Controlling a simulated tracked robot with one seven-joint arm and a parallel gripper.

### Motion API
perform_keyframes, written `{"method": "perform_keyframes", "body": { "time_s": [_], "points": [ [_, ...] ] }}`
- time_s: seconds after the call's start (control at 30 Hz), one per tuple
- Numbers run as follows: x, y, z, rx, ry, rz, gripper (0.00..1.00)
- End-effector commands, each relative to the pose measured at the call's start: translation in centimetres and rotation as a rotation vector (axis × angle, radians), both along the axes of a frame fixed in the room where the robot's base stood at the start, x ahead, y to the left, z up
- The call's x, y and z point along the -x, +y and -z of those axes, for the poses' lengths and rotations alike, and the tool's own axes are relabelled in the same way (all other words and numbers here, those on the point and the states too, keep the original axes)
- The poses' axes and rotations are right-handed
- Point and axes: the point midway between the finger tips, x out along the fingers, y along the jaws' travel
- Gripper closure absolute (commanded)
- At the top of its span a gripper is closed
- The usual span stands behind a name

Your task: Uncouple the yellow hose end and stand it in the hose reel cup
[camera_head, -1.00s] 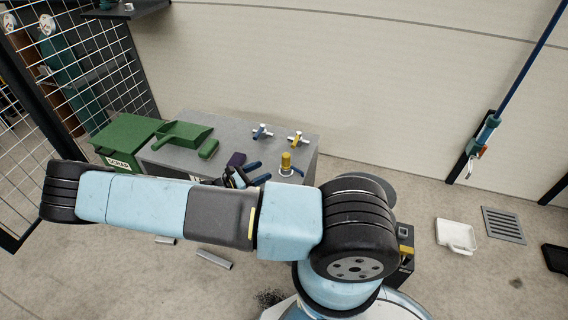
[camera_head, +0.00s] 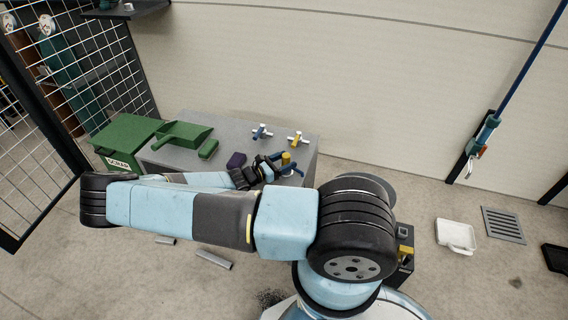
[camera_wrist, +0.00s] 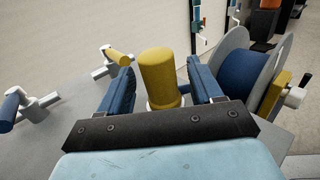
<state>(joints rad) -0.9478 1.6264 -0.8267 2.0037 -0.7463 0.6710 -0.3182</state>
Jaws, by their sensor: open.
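The yellow hose end (camera_head: 286,157) stands upright on the grey bench top (camera_head: 228,128). In the wrist view the yellow hose end (camera_wrist: 159,78) is between the two blue fingers of my gripper (camera_wrist: 160,84). The fingers are open, with a visible gap on each side of it. In the head view my gripper (camera_head: 275,163) is just left of the hose end. A reel with a blue drum (camera_wrist: 244,76) and grey side discs is at the right in the wrist view. I cannot make out the cup for certain. The coupling below the hose end is mostly hidden.
A blue-handled valve (camera_head: 260,131) and a yellow-handled valve (camera_head: 297,138) stand behind the hose end. A green scoop (camera_head: 182,134), a green block (camera_head: 208,149) and a dark purple block (camera_head: 236,159) are left on the bench. A green bin (camera_head: 125,141) is beside it.

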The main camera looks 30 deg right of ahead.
Motion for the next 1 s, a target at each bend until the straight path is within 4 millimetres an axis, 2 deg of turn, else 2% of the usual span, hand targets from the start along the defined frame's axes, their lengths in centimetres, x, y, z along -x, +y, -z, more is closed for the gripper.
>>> {"method": "perform_keyframes", "body": {
  "time_s": [0.1, 0.2, 0.47, 1.0],
  "points": [
    [-0.2, -1.6, 0.0, 0.002, 0.000, 0.001, 0.35],
    [-0.3, -2.3, 0.1, 0.000, 0.000, -0.001, 0.35],
    [-0.3, -2.5, 0.0, 0.000, -0.001, -0.002, 0.35],
    [-0.3, -2.5, 0.0, -0.001, -0.001, -0.001, 0.85]
  ]
}}
